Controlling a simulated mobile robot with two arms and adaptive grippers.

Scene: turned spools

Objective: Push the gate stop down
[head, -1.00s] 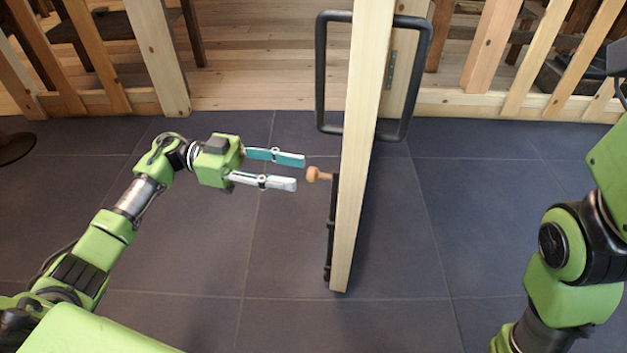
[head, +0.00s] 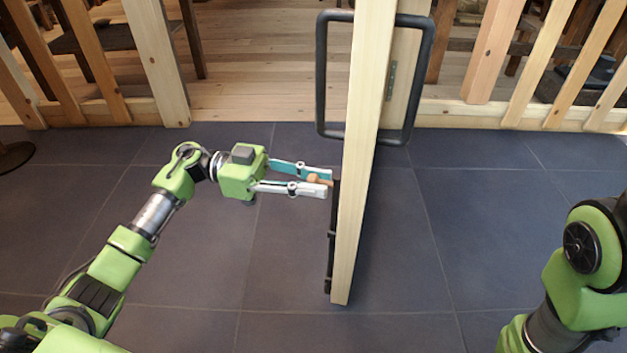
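The gate (head: 364,150) stands open, seen nearly edge-on in the middle of the head view. The gate stop is a dark vertical rod (head: 332,240) on the gate's left face, with a small turned wooden knob (head: 313,178) at its top. My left gripper (head: 329,183) is at the knob, its two fingers apart, one on the far side and one on the near side.
A black loop handle (head: 321,75) passes on both sides of the gate above the knob. A slatted wooden fence (head: 160,60) runs along the back. The dark tiled floor (head: 250,260) is clear around the gate.

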